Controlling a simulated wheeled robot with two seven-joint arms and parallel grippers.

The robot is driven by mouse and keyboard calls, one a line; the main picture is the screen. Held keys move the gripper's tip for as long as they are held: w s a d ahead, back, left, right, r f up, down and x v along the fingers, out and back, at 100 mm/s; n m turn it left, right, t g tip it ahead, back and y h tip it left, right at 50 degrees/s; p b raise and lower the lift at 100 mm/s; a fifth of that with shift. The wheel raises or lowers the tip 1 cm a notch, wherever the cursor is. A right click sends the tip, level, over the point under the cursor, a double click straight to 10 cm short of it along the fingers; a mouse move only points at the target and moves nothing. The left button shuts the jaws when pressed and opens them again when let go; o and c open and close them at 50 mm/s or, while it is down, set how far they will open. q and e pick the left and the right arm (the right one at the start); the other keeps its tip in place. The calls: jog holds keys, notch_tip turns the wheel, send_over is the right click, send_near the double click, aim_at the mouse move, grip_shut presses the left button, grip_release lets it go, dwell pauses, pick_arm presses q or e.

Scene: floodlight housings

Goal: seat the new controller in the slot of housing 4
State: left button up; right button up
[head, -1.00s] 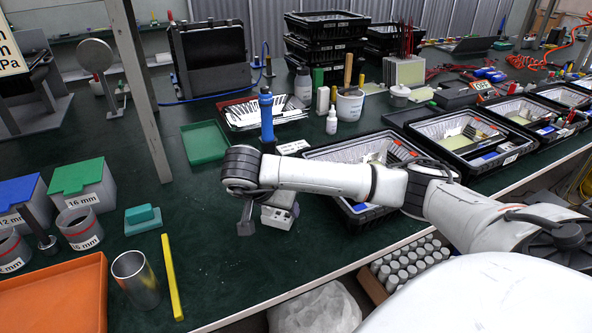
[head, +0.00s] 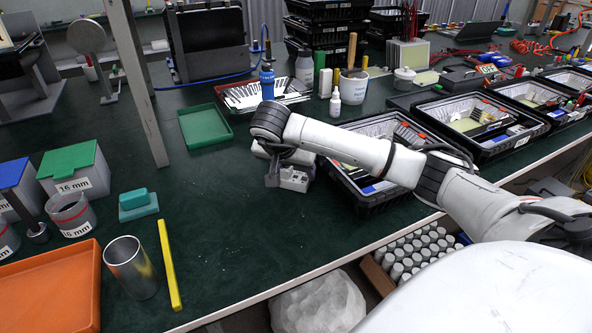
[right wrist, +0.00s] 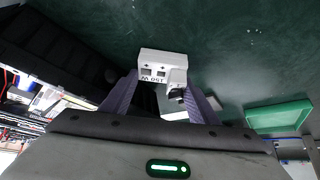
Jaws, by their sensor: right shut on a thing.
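The controller (head: 294,180) is a small pale grey-white box held low over the dark green bench. In the right wrist view the controller (right wrist: 163,62) shows a "150 W" label, upside down, and dark ports. My right gripper (head: 282,166) is shut on it; its purple-grey fingers flank the box. The nearest floodlight housing (head: 366,207) is a black open tray with a silvery lining, just right of the gripper and partly hidden by my forearm. More housings (head: 483,160) stand in a row toward the back right. I cannot read which is housing 4. My left gripper is not in view.
A green tray (head: 204,127) and a blue-handled tool (head: 267,82) are behind the gripper. A yellow bar (head: 168,265), a metal cup (head: 131,268) and an orange tray (head: 50,290) are at the front left. The bench between them and the gripper is clear.

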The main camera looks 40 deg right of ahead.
jog(key=o, duration=1.1)
jog(key=shift+f, duration=0.1)
jog(key=shift+c, duration=0.2)
